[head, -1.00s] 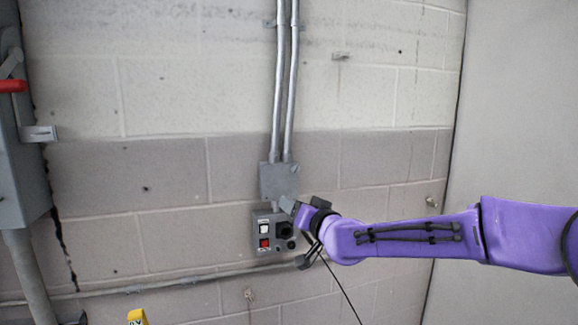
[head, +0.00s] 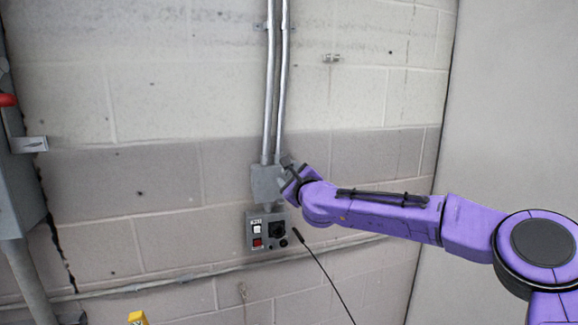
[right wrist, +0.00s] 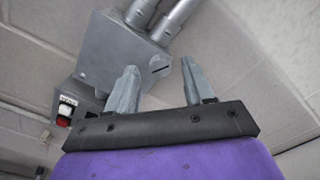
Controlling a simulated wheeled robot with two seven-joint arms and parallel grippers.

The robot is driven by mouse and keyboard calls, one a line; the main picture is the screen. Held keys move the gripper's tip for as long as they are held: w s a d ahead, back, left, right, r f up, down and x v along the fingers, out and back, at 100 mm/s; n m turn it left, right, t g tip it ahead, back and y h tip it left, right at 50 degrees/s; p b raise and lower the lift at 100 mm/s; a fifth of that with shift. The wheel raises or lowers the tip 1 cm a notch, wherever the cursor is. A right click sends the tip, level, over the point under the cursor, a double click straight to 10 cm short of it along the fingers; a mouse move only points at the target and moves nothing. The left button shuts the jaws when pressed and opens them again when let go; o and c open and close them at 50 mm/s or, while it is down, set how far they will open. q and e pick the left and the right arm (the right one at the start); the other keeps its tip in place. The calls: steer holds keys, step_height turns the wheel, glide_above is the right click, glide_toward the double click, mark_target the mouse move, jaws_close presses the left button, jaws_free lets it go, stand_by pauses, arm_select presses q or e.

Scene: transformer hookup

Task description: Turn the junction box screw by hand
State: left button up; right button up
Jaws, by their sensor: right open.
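The grey junction box (head: 264,184) is on the block wall at the lower end of two conduits. My right gripper (head: 286,170) is at its upper right corner and covers the screw in the head view. In the right wrist view the box (right wrist: 108,52) is ahead of the fingers, and its slotted screw (right wrist: 160,69) shows between the two fingertips of my right gripper (right wrist: 160,63). The jaws are open with a gap on each side of the screw. I cannot tell how far the fingertips are from it in depth. My left gripper is not in view.
A control box (head: 266,231) with a white button, a red button and a black knob is just below. Two conduits (head: 274,90) rise from the junction box. A grey cabinet (head: 18,190) stands at the far left. A thin black rod (head: 325,272) slants below my arm.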

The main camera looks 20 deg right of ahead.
steer(key=shift+w, duration=0.7)
jaws_close()
